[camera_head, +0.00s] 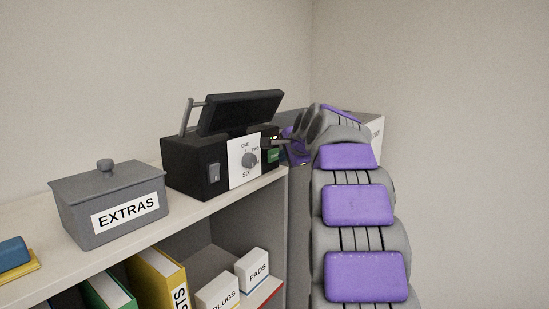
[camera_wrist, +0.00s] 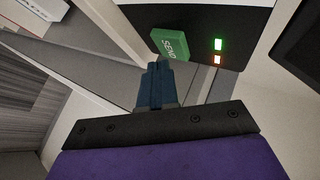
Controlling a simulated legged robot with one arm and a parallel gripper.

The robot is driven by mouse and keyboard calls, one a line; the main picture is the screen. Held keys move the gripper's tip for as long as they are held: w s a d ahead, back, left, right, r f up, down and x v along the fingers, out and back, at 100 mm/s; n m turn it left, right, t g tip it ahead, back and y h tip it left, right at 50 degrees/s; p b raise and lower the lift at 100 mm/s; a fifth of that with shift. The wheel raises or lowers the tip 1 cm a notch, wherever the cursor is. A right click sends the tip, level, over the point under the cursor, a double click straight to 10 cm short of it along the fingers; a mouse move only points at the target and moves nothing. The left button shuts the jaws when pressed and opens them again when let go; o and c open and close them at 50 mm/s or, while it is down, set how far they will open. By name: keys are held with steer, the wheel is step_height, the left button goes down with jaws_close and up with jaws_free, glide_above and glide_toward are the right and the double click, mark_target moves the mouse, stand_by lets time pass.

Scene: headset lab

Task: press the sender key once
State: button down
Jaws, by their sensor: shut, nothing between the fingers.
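The sender is a black box (camera_head: 190,165) on the shelf top, with a white dial panel and a tilted black top part. Its green key (camera_head: 274,155) is at the right end of the front face. In the wrist view the green key (camera_wrist: 170,43) reads "SEND". My gripper (camera_wrist: 158,68) is shut and empty, its fingertips right by the key's near edge; I cannot tell whether they touch it. In the head view my arm comes from the right and the gripper is small beside the key.
A green light (camera_wrist: 218,44) and an orange-red light (camera_wrist: 217,60) glow beside the key. A grey lidded EXTRAS box (camera_head: 110,205) stands left of the sender. Binders and PLUGS and PADS boxes (camera_head: 252,270) fill the shelf below. A wall closes the right side.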

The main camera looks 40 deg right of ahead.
steer(key=shift+s, duration=0.1)
stand_by(0.3)
steer(key=s, duration=0.1)
steer(key=s+d, duration=0.1)
steer(key=s, duration=0.1)
steer(key=s+b, duration=0.1)
steer(key=shift+s+d, duration=0.3)
steer(key=shift+s, duration=0.1)
stand_by(0.6)
